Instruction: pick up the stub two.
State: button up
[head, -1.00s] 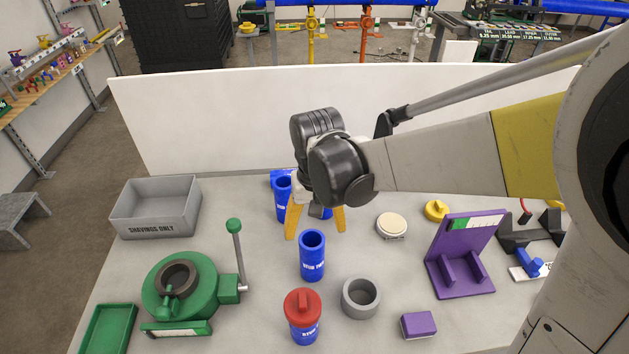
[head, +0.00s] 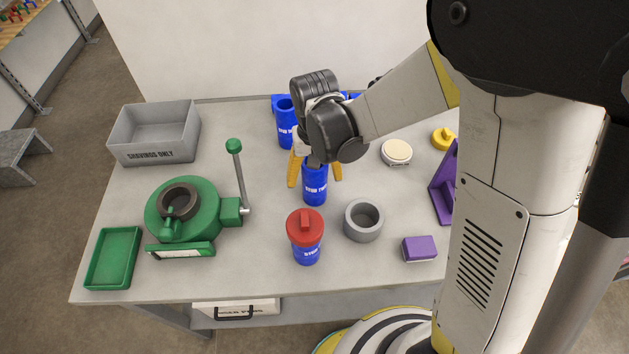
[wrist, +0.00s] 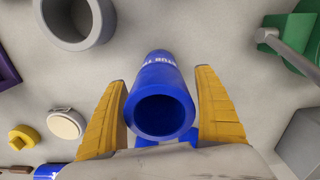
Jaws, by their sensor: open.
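The blue stub two (head: 315,188) stands upright on the grey table, its label partly readable in the head view. In the wrist view the stub two (wrist: 160,98) shows its open round top between the two yellow fingers. My gripper (head: 315,180) is open around the stub two, one finger on each side. The wrist view shows my gripper (wrist: 160,110) with a gap on each side of the stub, wider at the right. My wrist hides the stub's upper rim in the head view.
A red-capped blue stub (head: 305,240) stands in front, with a grey ring (head: 363,221) to its right. Another blue stub (head: 287,125) stands behind. A green clamp device (head: 185,210) with an upright lever (head: 238,170) is at left. A grey shavings bin (head: 155,135) is at back left.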

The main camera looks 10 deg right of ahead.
jog(key=shift+r, duration=0.1)
jog(key=c, duration=1.4)
